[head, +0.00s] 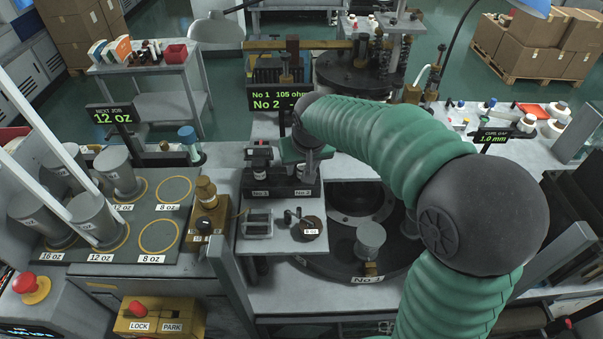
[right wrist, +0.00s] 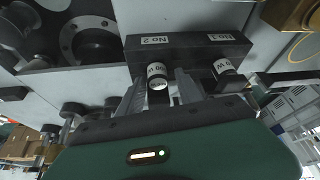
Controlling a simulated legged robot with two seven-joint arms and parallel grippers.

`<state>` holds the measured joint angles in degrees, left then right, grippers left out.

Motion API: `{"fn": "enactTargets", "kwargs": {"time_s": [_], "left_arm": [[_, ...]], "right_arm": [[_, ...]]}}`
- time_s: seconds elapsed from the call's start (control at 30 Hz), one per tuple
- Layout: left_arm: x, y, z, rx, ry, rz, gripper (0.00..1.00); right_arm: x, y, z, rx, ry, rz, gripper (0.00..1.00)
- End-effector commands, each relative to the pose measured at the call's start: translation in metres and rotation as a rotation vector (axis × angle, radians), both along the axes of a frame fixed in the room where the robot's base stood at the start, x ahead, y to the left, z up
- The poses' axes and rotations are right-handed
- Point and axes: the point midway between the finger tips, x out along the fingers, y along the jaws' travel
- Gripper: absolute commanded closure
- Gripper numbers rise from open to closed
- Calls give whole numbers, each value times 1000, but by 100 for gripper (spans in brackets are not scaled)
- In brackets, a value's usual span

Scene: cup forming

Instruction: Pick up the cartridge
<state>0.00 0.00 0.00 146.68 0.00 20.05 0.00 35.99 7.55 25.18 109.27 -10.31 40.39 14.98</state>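A dark rack (head: 281,188) holds two small cartridges with white labels. The No.1 cartridge (head: 260,172) stands on the left; the No.2 cartridge (head: 300,171) stands on the right, partly hidden under my right gripper (head: 302,160). In the right wrist view, the rack (right wrist: 188,50) appears upside down. There the No.2 cartridge (right wrist: 157,76) lies between the two fingers of my right gripper (right wrist: 161,90), with a gap on each side. The gripper is open. The No.1 cartridge (right wrist: 225,72) is outside the fingers. My left gripper is not in view.
A small plate with a round dark piece (head: 311,229) is in front of the rack. A round turntable (head: 335,270) with a grey cup (head: 370,240) is to the right. A brass-topped block (head: 207,205) and a grey cup mat (head: 140,245) are to the left.

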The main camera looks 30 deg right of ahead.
Motion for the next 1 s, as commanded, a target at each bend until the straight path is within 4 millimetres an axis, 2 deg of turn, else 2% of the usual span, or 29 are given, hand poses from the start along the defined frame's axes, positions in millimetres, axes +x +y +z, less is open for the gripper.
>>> {"fn": "enactTargets", "kwargs": {"time_s": [0.03,0.3,0.73,0.87,1.0], "left_arm": [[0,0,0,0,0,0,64],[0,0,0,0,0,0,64],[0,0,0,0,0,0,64],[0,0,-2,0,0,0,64],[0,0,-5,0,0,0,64]], "right_arm": [[0,0,0,0,0,-1,66],[-1,0,1,0,0,-1,100],[0,-1,5,-1,-3,-1,100],[1,-1,19,-3,-4,-1,100],[1,-1,47,-4,-7,0,100]]}}
